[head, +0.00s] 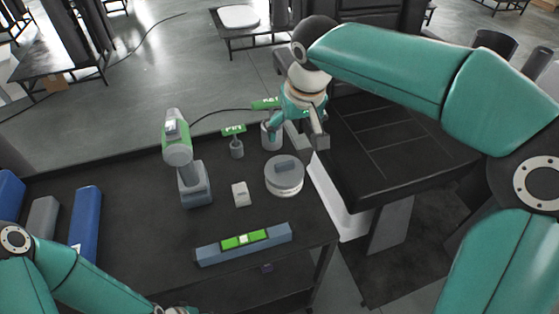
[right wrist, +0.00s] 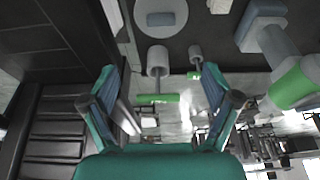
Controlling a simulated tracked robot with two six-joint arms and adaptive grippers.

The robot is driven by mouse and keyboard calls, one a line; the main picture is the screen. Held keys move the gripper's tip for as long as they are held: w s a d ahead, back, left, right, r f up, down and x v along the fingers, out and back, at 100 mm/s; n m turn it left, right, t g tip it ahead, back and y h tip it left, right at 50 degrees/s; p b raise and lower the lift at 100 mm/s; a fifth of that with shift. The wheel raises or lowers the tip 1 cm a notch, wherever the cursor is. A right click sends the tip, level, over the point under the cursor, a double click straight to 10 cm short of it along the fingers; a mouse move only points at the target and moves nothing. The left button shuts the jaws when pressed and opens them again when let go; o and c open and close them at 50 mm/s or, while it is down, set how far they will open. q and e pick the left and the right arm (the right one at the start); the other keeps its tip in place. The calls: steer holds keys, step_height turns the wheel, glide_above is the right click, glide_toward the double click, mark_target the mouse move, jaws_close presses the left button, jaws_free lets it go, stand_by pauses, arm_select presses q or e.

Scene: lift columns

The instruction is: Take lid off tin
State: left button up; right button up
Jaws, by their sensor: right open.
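The tin (head: 285,182) is a round, light grey, low can on the dark bench. Its lid (head: 289,170) sits flat on top and carries a small darker grey block-shaped handle. In the right wrist view the tin (right wrist: 160,25) shows at the top edge, partly cut off. My right gripper (head: 297,143) is open and empty, above the bench just behind the tin and apart from it. Its spread fingers also show in the right wrist view (right wrist: 166,95). My left arm enters at the lower left; its gripper is not visible.
A green-and-grey drill (head: 177,150) stands left of the tin. Green-topped tools (head: 235,143) stand behind it, one near my right gripper (right wrist: 157,62). A small white block (head: 241,193) and a level (head: 243,243) lie nearer. A black slatted surface (head: 395,150) is at right.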

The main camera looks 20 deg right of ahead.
glide_above(285, 164)
steer(key=s, duration=0.1)
step_height(285, 164, down, 10)
steer(key=shift+s+f, duration=0.15)
steer(key=shift+f, duration=0.05)
steer(key=shift+p+x, duration=0.8)
steer(key=shift+x, duration=1.85)
steer(key=shift+s, duration=0.15)
steer(key=c, duration=1.2)
steer(key=shift+c, duration=0.2)
steer(key=shift+r, duration=0.15)
